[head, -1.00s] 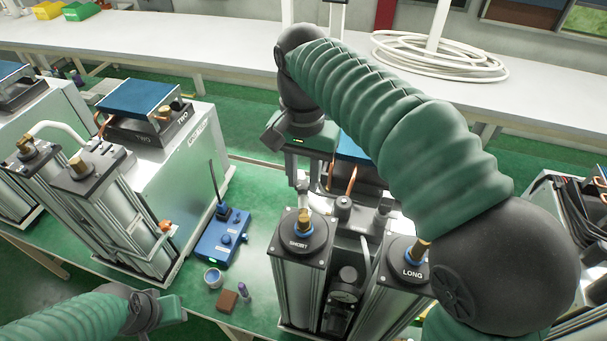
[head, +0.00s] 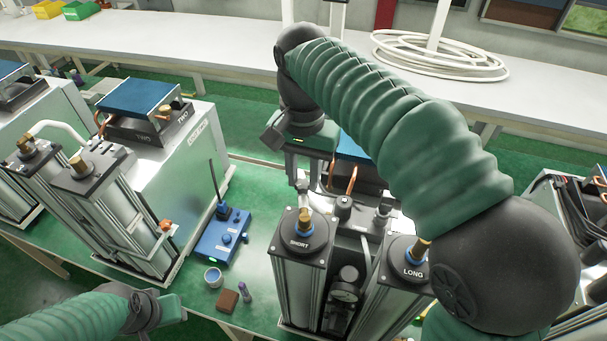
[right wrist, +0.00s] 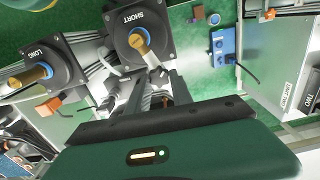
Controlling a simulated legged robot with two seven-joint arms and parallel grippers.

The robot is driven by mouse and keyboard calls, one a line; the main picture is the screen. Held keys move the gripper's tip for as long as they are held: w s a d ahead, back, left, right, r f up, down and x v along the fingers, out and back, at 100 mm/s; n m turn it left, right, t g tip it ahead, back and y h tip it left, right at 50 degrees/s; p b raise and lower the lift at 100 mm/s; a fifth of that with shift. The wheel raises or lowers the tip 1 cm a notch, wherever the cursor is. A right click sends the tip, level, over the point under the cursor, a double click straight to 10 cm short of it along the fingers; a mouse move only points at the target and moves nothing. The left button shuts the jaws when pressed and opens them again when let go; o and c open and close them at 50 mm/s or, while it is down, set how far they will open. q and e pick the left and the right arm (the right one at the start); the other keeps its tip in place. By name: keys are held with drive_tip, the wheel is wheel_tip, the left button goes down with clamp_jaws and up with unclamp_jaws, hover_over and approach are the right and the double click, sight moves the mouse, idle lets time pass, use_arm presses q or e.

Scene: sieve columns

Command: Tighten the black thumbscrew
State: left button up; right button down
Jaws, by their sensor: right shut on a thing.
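My right gripper (head: 301,186) reaches down behind the column marked SHORT (head: 299,244), with its fingertips partly hidden in the head view. In the right wrist view its two dark fingers (right wrist: 163,76) stand a small gap apart, beside the SHORT column's top (right wrist: 141,38). They are shut on a small part low between them, which I take for the black thumbscrew; the part itself is mostly hidden. My left gripper (head: 172,308) is at the bottom left, over the floor side of the bench, and its fingers do not show.
The column marked LONG (head: 410,272) stands right of SHORT, with a gauge (head: 345,291) between them. A unit marked TWO (head: 143,133) is farther left.

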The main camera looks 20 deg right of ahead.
idle(0.3)
drive_tip(key=c, duration=1.4)
unclamp_jaws()
drive_tip(key=shift+c, duration=0.2)
drive_tip(key=o, duration=0.3)
drive_tip(key=shift+w, duration=0.15)
drive_tip(key=shift+r, duration=0.45)
wheel_tip(320, 180, up, 9)
wheel_tip(320, 180, up, 7)
drive_tip(key=p, duration=0.3)
hover_over(303, 180)
drive_tip(key=shift+f, duration=0.1)
